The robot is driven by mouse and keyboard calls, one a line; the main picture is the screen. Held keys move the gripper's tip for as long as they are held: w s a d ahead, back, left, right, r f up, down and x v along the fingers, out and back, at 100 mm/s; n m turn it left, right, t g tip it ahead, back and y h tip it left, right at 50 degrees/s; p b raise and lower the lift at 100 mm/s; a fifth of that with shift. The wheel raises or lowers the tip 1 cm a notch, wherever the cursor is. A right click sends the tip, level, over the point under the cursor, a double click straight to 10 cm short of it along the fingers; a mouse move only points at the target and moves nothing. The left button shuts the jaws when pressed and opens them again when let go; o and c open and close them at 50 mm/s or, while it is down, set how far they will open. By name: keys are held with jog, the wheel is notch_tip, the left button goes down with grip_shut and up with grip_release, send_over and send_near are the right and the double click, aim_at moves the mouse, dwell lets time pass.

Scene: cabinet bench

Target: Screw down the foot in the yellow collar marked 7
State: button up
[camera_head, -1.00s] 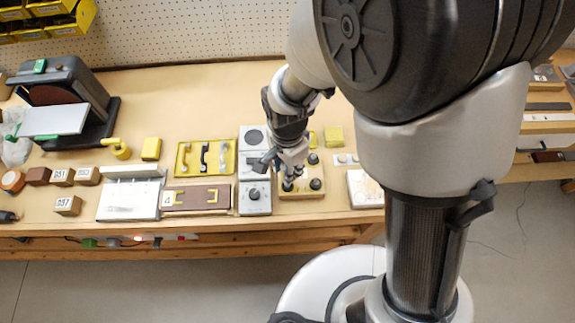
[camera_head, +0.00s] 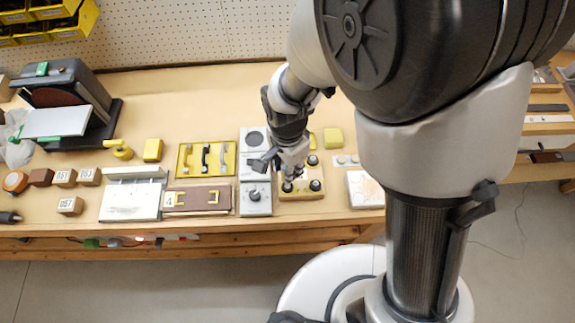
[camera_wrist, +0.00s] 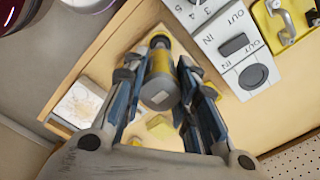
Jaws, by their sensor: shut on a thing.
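In the wrist view my gripper (camera_wrist: 160,105) has its two fingers on either side of a grey and yellow cylindrical foot (camera_wrist: 160,82) and is shut on it. A small pale mark shows on the grey end, too small to read. Black round knobs or feet (camera_head: 316,185) show on this block. The yellow collar and its number 7 cannot be made out in the head view, and my wrist hides part of the block.
A grey panel (camera_head: 255,205) with a dial stands close left of the block, marked IN and OUT in the wrist view (camera_wrist: 222,28). A yellow tray with handles (camera_head: 181,160) lies further left. A yellow block (camera_head: 333,138) and a white tile (camera_head: 366,190) are to the right.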

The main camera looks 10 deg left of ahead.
jog(key=shift+r+p, duration=1.65)
jog(key=shift+r, duration=0.65)
